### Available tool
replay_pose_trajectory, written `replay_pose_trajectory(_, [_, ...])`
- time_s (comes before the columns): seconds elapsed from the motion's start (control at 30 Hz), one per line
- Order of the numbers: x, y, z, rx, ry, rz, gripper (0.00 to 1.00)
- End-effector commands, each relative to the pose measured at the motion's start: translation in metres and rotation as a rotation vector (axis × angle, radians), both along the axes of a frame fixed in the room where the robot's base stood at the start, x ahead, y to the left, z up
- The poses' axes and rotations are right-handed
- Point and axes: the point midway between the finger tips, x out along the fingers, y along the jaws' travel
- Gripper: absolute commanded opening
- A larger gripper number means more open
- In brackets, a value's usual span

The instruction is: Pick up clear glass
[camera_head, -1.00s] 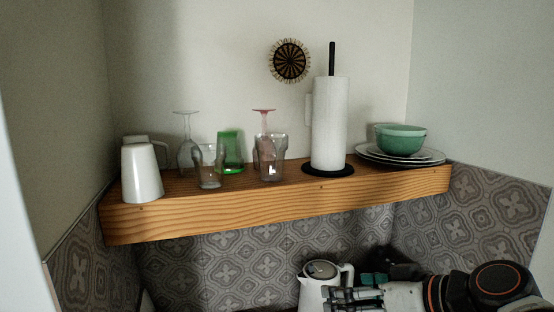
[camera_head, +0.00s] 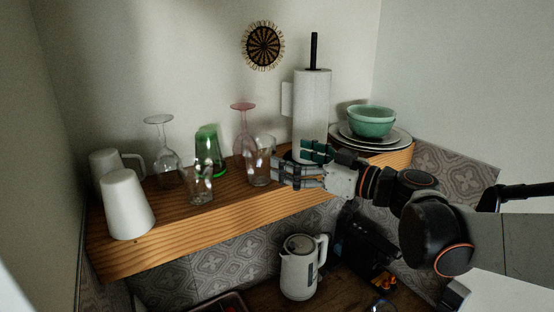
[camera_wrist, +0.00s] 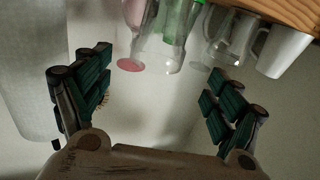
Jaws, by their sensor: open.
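A clear glass (camera_head: 262,166) stands on the wood shelf in front of the pink stemmed glass (camera_head: 243,108). A second clear glass (camera_head: 200,188) stands further left, nearer the shelf's front edge. A clear stemmed glass (camera_head: 166,165) stands upside down behind it. My gripper (camera_head: 288,169) is open at the right of the nearest clear glass, its fingertips close to it. In the wrist view, the clear glass (camera_wrist: 168,50) shows beyond the gap between the fingers of my gripper (camera_wrist: 158,84), with nothing held. I cannot tell whether a finger touches it.
The paper towel roll (camera_head: 312,115) stands just behind my gripper. A green glass (camera_head: 209,152) and white mugs (camera_head: 127,204) stand to the left on the shelf (camera_head: 235,218). Green bowls (camera_head: 371,121) on plates are at the right. A white kettle (camera_head: 299,266) stands below.

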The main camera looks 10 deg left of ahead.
Motion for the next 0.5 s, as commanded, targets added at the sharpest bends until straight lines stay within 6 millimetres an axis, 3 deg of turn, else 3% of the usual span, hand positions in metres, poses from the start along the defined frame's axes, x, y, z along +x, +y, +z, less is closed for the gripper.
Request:
replay_pose_trajectory(0.2, [0.019, 0.033, 0.001, 0.0, 0.001, 0.002, 0.85])
replay_pose_trajectory(0.5, [0.028, 0.047, 0.002, 0.0, 0.001, 0.0, 0.85])
